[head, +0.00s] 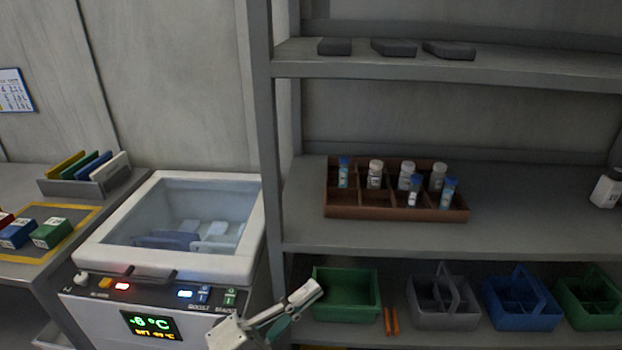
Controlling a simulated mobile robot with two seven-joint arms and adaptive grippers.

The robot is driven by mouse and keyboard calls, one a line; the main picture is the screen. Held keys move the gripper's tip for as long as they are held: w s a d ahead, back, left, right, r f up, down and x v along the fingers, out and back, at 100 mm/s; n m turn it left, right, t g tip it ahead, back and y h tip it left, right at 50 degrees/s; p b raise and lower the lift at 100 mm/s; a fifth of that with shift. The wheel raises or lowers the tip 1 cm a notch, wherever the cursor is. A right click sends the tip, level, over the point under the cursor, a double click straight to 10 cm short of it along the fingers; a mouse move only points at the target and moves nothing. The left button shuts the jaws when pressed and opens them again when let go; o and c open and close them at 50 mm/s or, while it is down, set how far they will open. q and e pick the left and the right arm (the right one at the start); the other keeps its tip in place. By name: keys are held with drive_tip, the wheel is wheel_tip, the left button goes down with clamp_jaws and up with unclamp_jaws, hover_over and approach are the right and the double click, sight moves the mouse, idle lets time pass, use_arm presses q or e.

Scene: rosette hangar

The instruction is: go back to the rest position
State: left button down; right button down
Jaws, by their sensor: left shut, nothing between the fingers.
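My left gripper (305,297) shows at the bottom middle of the head view. It is shut and empty, in front of the gap between the cold box and the lower shelf. It appears close to the left side of the green bin (346,294), but I cannot tell the distance. My right gripper is not in view.
A cold box (90,259) with a clear closed lid stands left of the shelf rack (262,120). A brown divided tray (395,213) with several vials stands on the middle shelf. Grey (440,312) and blue (520,315) caddies stand below. The middle shelf's right part is mostly clear.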

use_arm(q)
drive_tip(key=w+a+f+n+t+y, duration=0.25)
drive_tip(key=a+f+n+y, duration=0.45)
drive_tip(key=f+n, duration=0.35)
drive_tip(key=s+a+f+n+g+y, duration=0.2)
drive_tip(key=s+a+f+n+y, duration=0.2)
drive_tip(key=f, duration=0.7)
drive_tip(key=s+a+f+n+g+y, duration=0.2)
drive_tip(key=s+a+f+n+y, duration=0.2)
drive_tip(key=s+a+f+n, duration=0.4)
wheel_tip(320, 180, down, 4)
drive_tip(key=shift+s+a+f+n, duration=0.1)
drive_tip(key=shift+s+a+n, duration=0.15)
drive_tip(key=shift+n, duration=0.2)
